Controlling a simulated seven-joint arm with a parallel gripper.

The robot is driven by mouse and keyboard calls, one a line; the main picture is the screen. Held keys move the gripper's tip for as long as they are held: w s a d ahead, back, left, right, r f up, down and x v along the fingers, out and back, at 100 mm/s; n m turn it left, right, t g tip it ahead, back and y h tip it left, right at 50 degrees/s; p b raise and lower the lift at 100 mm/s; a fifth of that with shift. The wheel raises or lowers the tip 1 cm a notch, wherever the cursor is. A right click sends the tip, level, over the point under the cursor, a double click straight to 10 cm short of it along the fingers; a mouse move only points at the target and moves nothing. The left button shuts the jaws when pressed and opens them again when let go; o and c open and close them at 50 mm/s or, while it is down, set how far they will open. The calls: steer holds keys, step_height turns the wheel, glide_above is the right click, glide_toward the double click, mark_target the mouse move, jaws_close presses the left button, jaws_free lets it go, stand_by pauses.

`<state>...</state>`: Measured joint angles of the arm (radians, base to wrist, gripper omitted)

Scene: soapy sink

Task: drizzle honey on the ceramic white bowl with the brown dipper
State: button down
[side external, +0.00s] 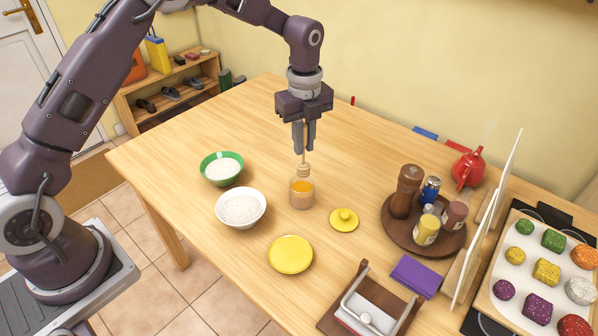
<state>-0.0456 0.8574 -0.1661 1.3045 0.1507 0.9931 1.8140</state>
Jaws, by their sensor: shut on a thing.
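My gripper (304,138) points down above the table and is shut on the brown dipper (304,170). The dipper hangs upright, with its ridged head just above or at the mouth of a small honey jar (301,196); I cannot tell whether it touches the honey. The jar is clear with amber honey in it. The white ceramic bowl (241,208) holds pale, grainy food and stands to the left of the jar, a little nearer the front. A green bowl (222,169) with similar pale food stands behind it.
A yellow lid (344,219) lies right of the jar, and a yellow plate (290,254) lies in front. A round wooden tray (391,226) with a mill and several containers stands at right. A purple cloth (415,276) and a wooden-based holder (368,312) are at the front right.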

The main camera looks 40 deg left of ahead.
steer(key=shift+w+a, duration=0.55)
steer(key=shift+a, duration=0.05)
steer(key=shift+w+a+f, duration=0.1)
steer(key=shift+f, duration=5.3)
step_height(320, 180, up, 9)
steer(key=s+a+f, duration=0.1)
steer(key=s+a, duration=0.2)
steer(key=s, duration=0.4)
steer(key=s+a+f, duration=0.1)
steer(key=s+a, duration=0.3)
steer(key=s, duration=0.3)
steer(key=shift+s+a+f, duration=0.3)
steer(key=shift+s, duration=0.1)
